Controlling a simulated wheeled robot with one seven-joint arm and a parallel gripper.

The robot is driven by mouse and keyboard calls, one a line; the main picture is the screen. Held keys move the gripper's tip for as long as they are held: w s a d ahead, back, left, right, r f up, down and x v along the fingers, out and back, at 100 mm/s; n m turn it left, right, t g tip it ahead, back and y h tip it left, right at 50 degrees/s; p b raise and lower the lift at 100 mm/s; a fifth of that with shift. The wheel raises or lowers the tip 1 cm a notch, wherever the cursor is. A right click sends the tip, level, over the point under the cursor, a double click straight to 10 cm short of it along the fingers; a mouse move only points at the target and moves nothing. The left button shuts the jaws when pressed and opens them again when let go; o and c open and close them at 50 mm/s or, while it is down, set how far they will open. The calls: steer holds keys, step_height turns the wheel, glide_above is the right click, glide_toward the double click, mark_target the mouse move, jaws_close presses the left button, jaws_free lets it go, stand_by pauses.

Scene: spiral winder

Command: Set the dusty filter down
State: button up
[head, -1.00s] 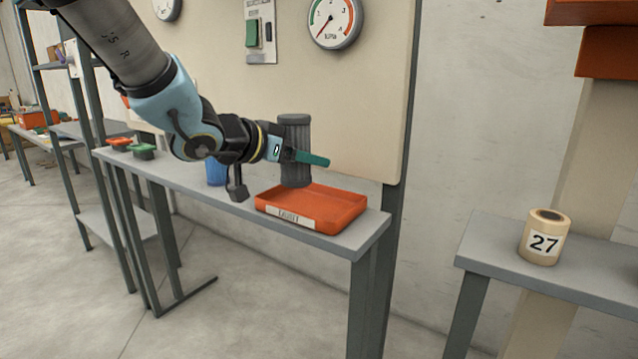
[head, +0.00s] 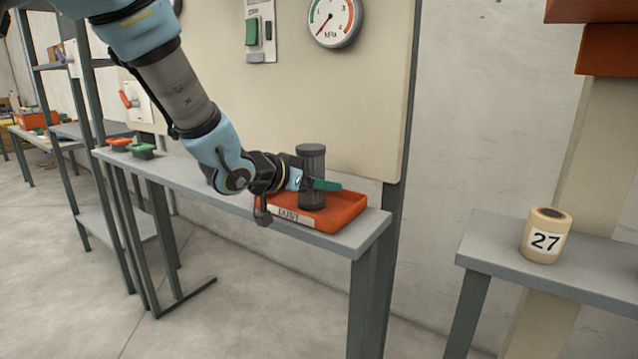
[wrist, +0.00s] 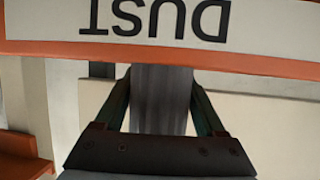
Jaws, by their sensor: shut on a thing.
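The dusty filter (head: 311,162) is a dark grey ribbed cylinder, standing upright in the head view. My gripper (head: 322,184), with green fingers, is shut around its side. The filter's lower end is within the orange tray (head: 345,213) labelled DUST; I cannot tell whether it touches the tray floor. In the wrist view the grey filter (wrist: 162,100) sits between my two fingers, and the tray's white label (wrist: 50,22) crosses the top, upside down.
The tray rests on a narrow grey bench (head: 340,240) against a beige panel. A red and a green item (head: 143,151) lie at the bench's left end. A tan roll marked 27 (head: 545,236) stands on a separate grey table at right. A pressure gauge (head: 335,20) hangs above.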

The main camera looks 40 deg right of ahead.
steer(key=o, duration=1.6)
steer(key=shift+f, duration=0.15)
steer(key=shift+c, duration=0.2)
steer(key=shift+r, duration=0.25)
steer(key=v, duration=1.2)
steer(key=shift+p, duration=0.35)
steer(key=shift+f, duration=0.1)
